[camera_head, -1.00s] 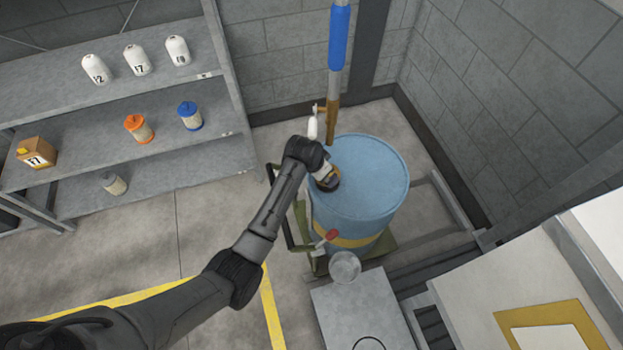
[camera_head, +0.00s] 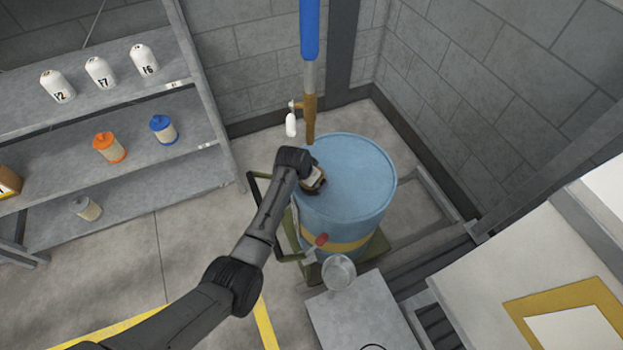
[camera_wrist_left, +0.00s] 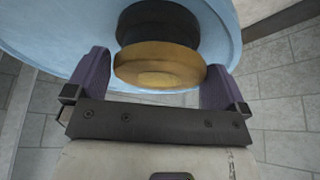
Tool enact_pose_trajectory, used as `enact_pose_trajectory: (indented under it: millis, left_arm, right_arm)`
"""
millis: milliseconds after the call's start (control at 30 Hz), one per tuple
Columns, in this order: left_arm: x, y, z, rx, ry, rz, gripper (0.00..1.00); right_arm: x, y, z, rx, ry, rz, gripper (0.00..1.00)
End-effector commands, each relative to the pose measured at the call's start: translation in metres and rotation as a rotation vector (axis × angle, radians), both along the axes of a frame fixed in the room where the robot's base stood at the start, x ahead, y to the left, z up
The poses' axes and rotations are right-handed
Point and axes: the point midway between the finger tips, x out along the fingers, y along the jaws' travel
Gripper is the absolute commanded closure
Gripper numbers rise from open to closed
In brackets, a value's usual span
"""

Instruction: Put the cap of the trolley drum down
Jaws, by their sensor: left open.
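The blue trolley drum (camera_head: 355,180) stands upright on a green trolley (camera_head: 375,250) in the head view. Its brass-yellow cap (camera_wrist_left: 160,66) sits in front of a dark round collar (camera_wrist_left: 158,22) over the drum's blue top in the left wrist view. Whether the cap rests fully on the collar I cannot tell. My left gripper (camera_head: 314,184) is at the near left part of the drum top. In the left wrist view its two purple fingers are open, one on each side of the cap, with a gap visible at the left. My right gripper is out of view.
A pipe with a blue sleeve (camera_head: 310,30) rises behind the drum. A red-ended lever (camera_head: 320,240) and a grey round container (camera_head: 339,272) are in front. Shelves (camera_head: 130,125) with bottles and jars stand at left. A pale bench (camera_head: 520,280) is at right.

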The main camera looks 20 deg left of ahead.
Motion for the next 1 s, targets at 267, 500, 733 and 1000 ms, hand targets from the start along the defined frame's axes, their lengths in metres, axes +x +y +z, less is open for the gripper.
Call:
enact_pose_trajectory:
  millis: [267, 500, 733, 1000]
  left_arm:
    - [0.0, 0.0, 0.0, 0.0, 0.0, 0.0, 0.05]
    - [0.0, 0.0, 0.0, 0.0, 0.0, 0.0, 0.28]
    - [0.0, 0.0, 0.0, 0.0, 0.0, 0.0, 0.4]
    - [0.0, 0.0, 0.01, 0.001, -0.001, -0.001, 0.4]
  right_arm:
    - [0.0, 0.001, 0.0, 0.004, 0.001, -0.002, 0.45]
    - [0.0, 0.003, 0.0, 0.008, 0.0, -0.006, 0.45]
    - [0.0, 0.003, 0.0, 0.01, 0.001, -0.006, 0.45]
    - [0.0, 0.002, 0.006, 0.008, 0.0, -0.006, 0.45]
